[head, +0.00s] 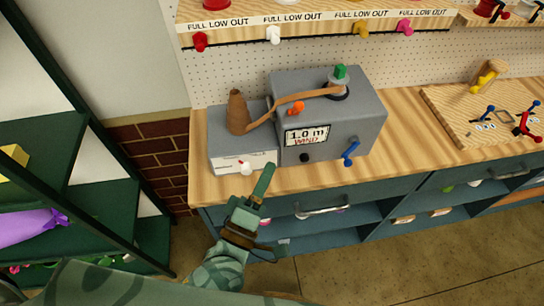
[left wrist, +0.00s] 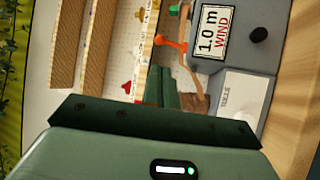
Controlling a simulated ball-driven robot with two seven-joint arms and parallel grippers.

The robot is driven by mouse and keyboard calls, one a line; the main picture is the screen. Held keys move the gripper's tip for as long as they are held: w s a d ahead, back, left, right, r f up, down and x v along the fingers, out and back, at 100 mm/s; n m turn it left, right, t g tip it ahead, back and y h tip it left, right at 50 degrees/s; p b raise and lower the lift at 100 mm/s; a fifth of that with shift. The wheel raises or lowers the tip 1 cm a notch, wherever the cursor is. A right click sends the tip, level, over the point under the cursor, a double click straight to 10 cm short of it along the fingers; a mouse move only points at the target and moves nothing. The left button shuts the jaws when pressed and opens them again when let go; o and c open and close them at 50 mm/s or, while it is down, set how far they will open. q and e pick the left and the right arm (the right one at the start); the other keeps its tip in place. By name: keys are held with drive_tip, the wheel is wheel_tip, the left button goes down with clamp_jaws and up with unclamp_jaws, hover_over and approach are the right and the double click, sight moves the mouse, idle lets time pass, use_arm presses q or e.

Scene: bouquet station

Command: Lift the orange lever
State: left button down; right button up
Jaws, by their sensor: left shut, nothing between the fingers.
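The orange lever (head: 296,108) is on the left part of the grey machine (head: 345,115), above its "1.0 m WIND" display (head: 307,134). The orange lever also shows in the left wrist view (left wrist: 172,44), beside the same display (left wrist: 212,32). My left gripper (head: 264,183) is shut and empty, in front of the counter's front edge and below the machine in the head view. Its green fingers (left wrist: 163,88) show in the left wrist view, apart from the lever. My right gripper is in neither view.
A brown cone spool (head: 237,115) with a brown ribbon stands on the grey box (head: 240,150) left of the machine. A blue lever (head: 350,153) sticks out of the machine's front. A wooden board (head: 455,108) with small levers lies to the right. Green shelving (head: 65,150) stands left.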

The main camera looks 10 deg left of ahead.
sight(296, 107)
use_arm(q)
drive_tip(key=p+x, duration=0.1)
drive_tip(key=x, duration=1.1)
drive_tip(key=shift+w+r, duration=0.15)
